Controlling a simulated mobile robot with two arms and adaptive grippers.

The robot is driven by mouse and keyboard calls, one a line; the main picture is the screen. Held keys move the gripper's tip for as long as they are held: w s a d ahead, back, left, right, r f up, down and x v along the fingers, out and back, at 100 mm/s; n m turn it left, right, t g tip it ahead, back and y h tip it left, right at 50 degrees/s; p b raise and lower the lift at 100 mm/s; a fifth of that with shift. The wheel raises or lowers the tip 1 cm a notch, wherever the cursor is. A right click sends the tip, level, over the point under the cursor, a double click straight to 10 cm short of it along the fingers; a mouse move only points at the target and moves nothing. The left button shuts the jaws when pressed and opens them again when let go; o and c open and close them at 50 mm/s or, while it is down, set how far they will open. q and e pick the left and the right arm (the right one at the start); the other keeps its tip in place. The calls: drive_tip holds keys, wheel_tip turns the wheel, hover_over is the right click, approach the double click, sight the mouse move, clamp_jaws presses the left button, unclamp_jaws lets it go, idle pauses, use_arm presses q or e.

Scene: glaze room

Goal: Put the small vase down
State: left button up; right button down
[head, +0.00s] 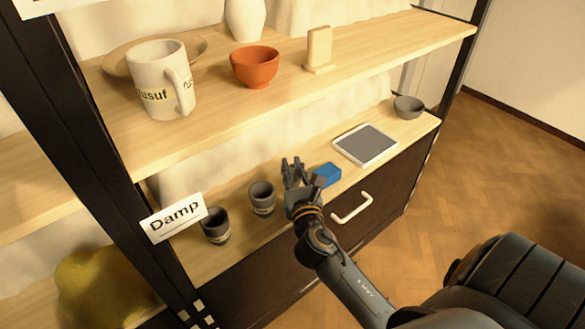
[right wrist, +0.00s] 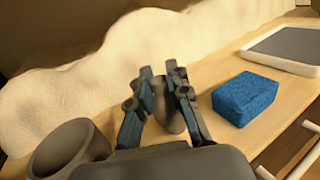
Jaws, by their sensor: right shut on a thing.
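My right gripper (head: 293,172) is over the lower shelf, between a dark cup and a blue sponge. Its fingers are shut on a small grey-brown rounded thing, the small vase (right wrist: 170,115), seen between the fingertips in the right wrist view. In the head view the fingers mostly hide it. I cannot tell whether its base touches the shelf (head: 232,258). My left gripper is not in view.
Two dark cups (head: 216,226) (head: 262,198) stand left of the gripper. The blue sponge (head: 327,174), a grey-topped tray (head: 366,145) and a grey bowl (head: 408,107) lie to the right. The upper shelf (head: 210,112) holds a mug (head: 150,82) and an orange bowl (head: 255,66).

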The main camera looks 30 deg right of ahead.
drive_tip(key=c, duration=1.3)
unclamp_jaws()
drive_tip(key=shift+f, duration=0.1)
